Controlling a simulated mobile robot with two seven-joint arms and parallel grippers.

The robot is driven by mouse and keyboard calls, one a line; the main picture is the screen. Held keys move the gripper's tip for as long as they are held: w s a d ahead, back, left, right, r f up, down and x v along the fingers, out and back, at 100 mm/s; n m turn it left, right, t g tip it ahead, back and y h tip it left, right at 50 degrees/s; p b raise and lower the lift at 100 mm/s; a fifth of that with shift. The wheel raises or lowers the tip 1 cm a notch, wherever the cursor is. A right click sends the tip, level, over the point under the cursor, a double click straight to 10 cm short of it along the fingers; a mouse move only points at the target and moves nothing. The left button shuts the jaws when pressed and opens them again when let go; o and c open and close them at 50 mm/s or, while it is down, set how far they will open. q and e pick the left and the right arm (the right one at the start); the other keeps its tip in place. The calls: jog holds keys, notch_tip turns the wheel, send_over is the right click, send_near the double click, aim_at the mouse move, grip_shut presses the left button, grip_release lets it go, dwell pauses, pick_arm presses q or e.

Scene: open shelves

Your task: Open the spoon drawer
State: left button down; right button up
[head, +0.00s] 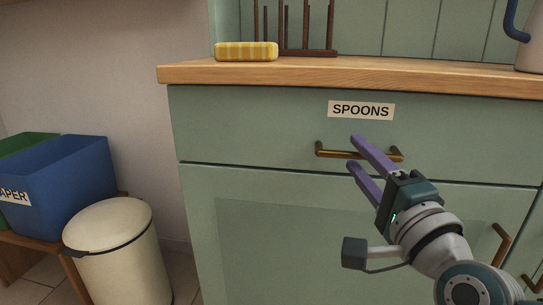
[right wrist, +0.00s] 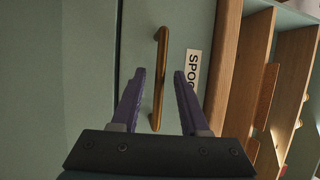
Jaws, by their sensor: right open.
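The spoon drawer (head: 250,125) is a wide green front under the wooden counter, with a white "SPOONS" label (head: 361,110). It looks closed, level with the cabinet front. Its brass bar handle (head: 331,153) runs sideways below the label. My right gripper (head: 353,152) is open in front of the handle, one purple finger above the bar and one below, partly covering it. In the right wrist view the handle (right wrist: 159,75) lies between the two open fingers; I cannot tell whether they touch it. My left gripper is not in view.
The wooden counter (head: 190,74) carries a yellow sponge (head: 246,51), a dark rack (head: 308,52) and part of a jug (head: 531,50). A cream bin (head: 118,255) and a blue box (head: 62,185) stand at left. Another brass handle (head: 501,246) is at lower right.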

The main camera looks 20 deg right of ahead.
jog(key=shift+x, duration=0.8)
grip_shut()
dwell(0.9)
